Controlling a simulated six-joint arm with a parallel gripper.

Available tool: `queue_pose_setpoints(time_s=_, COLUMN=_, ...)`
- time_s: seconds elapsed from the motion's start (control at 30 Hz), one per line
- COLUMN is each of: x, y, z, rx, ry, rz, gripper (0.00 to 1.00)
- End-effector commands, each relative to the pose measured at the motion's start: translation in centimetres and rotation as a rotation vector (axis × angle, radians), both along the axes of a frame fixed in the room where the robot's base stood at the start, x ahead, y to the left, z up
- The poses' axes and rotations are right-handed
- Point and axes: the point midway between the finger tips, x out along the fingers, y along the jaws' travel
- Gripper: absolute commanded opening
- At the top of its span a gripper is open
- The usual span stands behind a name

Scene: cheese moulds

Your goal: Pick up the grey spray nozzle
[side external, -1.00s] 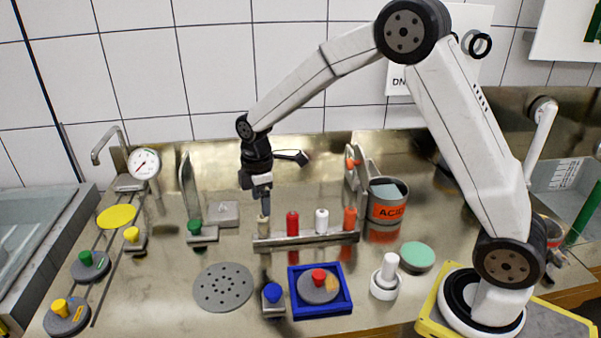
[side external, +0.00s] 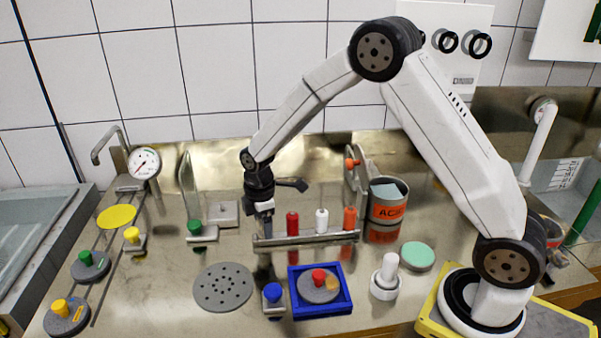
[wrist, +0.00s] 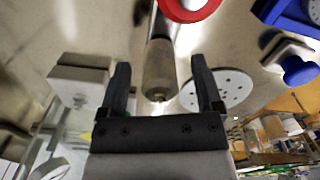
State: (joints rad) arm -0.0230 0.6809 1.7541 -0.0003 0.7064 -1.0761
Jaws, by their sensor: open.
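The grey spray nozzle (wrist: 159,72) shows in the wrist view as a dull grey-brown cylinder between my two fingers, with clear space on both sides. In the side view my gripper (side external: 265,224) is over the left end of the metal rack (side external: 300,240) and hides most or all of the nozzle. My gripper also shows in the wrist view (wrist: 160,66), open, pointing down around the nozzle. The rack also holds a red nozzle (side external: 292,224), a white one (side external: 322,221) and an orange one (side external: 349,219), to the right.
A blue square tray (side external: 346,302) and a blue-knobbed clamp (side external: 273,296) stand in front of the rack. A grey perforated disc (side external: 222,288) lies front left. A green-knobbed stand with a clear plate (side external: 190,205) is to the left. An ACID can (side external: 388,212) stands right.

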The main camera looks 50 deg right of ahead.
Motion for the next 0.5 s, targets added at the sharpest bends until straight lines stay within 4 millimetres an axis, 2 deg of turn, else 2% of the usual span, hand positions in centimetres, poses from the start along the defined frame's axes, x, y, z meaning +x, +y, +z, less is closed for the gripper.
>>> queue_pose_setpoints(time_s=0.13, x=0.01, y=0.0, z=-0.74, rx=0.0, ry=-0.001, rz=0.0, gripper=0.83)
queue_pose_setpoints(time_s=0.5, x=0.02, y=0.0, z=-0.73, rx=0.0, ry=-0.001, rz=0.0, gripper=0.83)
